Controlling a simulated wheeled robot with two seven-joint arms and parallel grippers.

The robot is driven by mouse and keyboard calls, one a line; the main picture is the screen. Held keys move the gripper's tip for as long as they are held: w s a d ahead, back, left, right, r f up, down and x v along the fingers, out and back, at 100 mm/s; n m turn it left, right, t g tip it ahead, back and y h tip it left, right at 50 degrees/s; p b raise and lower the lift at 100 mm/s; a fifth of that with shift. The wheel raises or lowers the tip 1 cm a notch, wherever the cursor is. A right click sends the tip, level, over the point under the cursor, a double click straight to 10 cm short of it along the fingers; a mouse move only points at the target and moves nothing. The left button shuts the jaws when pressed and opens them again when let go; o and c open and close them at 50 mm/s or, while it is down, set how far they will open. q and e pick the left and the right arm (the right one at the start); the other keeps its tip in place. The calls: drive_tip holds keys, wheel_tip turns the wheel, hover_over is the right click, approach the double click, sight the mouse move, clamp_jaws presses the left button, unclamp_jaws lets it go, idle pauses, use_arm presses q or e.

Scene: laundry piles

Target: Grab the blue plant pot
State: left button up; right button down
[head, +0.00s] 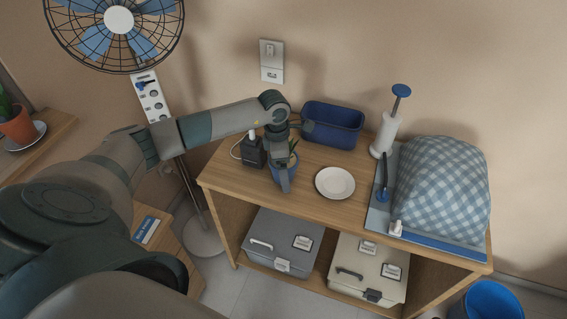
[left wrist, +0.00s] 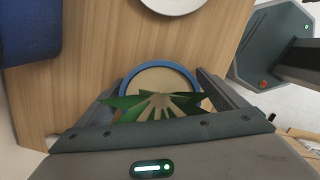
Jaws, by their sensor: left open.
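The blue plant pot (head: 287,170) stands on the wooden table near its left end, partly hidden behind my left gripper. In the left wrist view, its round blue rim (left wrist: 161,68), pale soil and green leaves (left wrist: 150,103) show between the fingers. In the left wrist view the left gripper (left wrist: 155,92) hides the pot's near part. My right gripper is not in view.
A white plate (head: 335,183) lies right of the pot, and a black charger block (head: 252,152) stands left. A blue bin (head: 333,125) is behind. A checkered cloth pile (head: 441,190) fills the table's right. The front middle of the wooden table (head: 345,213) is clear.

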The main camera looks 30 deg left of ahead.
use_arm(q)
drive_tip(key=shift+f, duration=0.25)
drive_tip(key=c, duration=1.4)
drive_tip(key=shift+w+r, duration=0.1)
drive_tip(key=shift+r, duration=0.1)
